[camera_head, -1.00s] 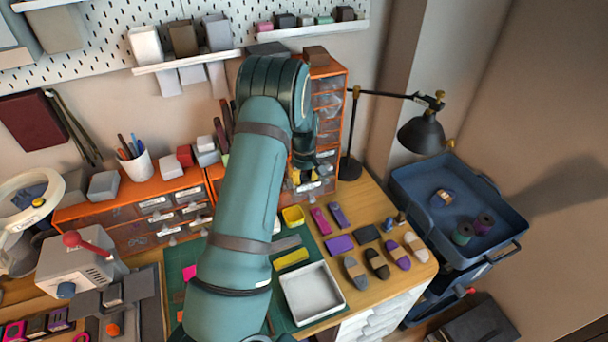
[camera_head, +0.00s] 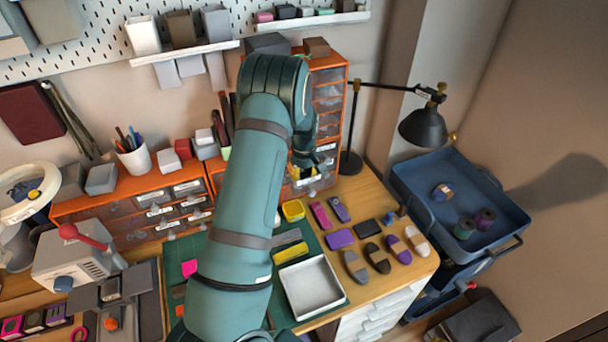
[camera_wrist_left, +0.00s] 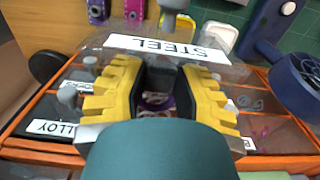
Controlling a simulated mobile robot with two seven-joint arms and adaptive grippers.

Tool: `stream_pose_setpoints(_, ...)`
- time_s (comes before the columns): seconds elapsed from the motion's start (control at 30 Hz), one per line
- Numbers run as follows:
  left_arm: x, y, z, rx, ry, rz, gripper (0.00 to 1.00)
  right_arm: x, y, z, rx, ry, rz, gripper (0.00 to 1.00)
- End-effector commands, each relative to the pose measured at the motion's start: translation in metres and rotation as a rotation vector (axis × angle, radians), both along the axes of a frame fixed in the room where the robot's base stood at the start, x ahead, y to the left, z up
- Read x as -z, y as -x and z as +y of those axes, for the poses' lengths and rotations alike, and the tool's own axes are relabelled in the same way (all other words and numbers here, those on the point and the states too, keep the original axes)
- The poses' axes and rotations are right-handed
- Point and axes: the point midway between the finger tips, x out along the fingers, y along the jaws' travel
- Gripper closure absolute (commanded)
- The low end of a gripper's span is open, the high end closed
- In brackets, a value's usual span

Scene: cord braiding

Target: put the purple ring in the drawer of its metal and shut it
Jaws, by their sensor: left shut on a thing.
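My left gripper (camera_head: 304,174) is at the low drawers of the orange cabinet, its fingers partly hidden by my arm in the head view. In the left wrist view its yellow fingers (camera_wrist_left: 160,84) reach down into a clear drawer labelled STEEL (camera_wrist_left: 168,48), which stands pulled out. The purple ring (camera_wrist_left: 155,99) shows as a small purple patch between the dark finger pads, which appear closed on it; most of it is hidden. My right gripper is not in view.
Other drawers beside it carry labels, one reading ALLOY (camera_wrist_left: 52,128). A black lamp (camera_head: 422,127) stands to the right. A white tray (camera_head: 343,292) and several small blocks lie on the table in front. A blue bin (camera_head: 405,180) is at the far right.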

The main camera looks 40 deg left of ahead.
Motion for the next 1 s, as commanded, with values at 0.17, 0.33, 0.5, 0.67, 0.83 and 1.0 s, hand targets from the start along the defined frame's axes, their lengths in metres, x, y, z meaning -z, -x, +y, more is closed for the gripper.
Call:
stream_pose_setpoints(0.17, 0.0, 0.0, 0.0, 0.0, 0.0, 0.0, 0.96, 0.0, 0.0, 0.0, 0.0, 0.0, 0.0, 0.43)
stream_pose_setpoints(0.33, 0.0, 0.0, 0.0, 0.0, 0.0, 0.0, 0.41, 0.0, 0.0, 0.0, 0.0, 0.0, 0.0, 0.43)
stream_pose_setpoints(0.5, 0.0, 0.0, 0.0, 0.0, 0.0, 0.0, 0.41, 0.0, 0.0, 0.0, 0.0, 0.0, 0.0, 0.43)
stream_pose_setpoints(0.67, -0.01, -0.001, 0.0, 0.0, -0.001, -0.004, 0.41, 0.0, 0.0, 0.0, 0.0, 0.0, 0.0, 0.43)
stream_pose_setpoints(0.83, -0.04, -0.002, 0.0, -0.001, -0.003, -0.008, 0.41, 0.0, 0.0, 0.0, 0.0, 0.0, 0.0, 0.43)
stream_pose_setpoints(1.0, -0.075, -0.001, 0.0, 0.001, -0.001, -0.006, 0.41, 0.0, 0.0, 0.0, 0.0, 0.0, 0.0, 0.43)
